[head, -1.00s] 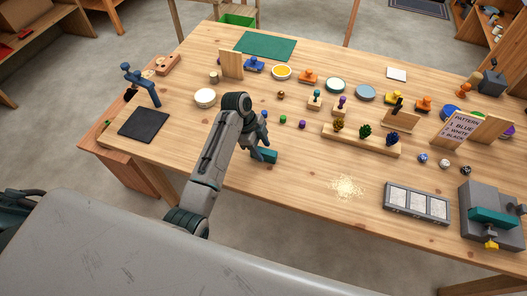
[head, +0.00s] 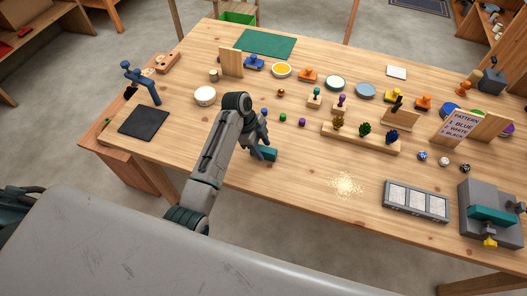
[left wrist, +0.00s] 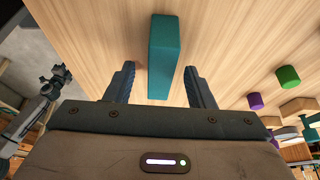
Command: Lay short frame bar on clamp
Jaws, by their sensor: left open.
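The short frame bar looks to be a teal block (head: 268,154) on the table near its front edge, partly hidden by my left gripper (head: 258,151). In the left wrist view the teal bar (left wrist: 164,55) stretches between the two spread fingers of my left gripper (left wrist: 160,85), with gaps on both sides. The clamp (head: 480,198) is a grey block at the table's right front, with a teal piece (head: 492,215) across it and a yellow knob below. A grey jointed arm, probably my right, shows small at the left of the wrist view; its jaws are unclear.
A tray with three pale panels (head: 416,201) lies left of the clamp, beside a pale crumb pile (head: 346,184). A wooden rack (head: 360,140) with several coloured pieces stands behind. Small green (head: 283,118) and purple (head: 302,122) pieces lie near my left gripper.

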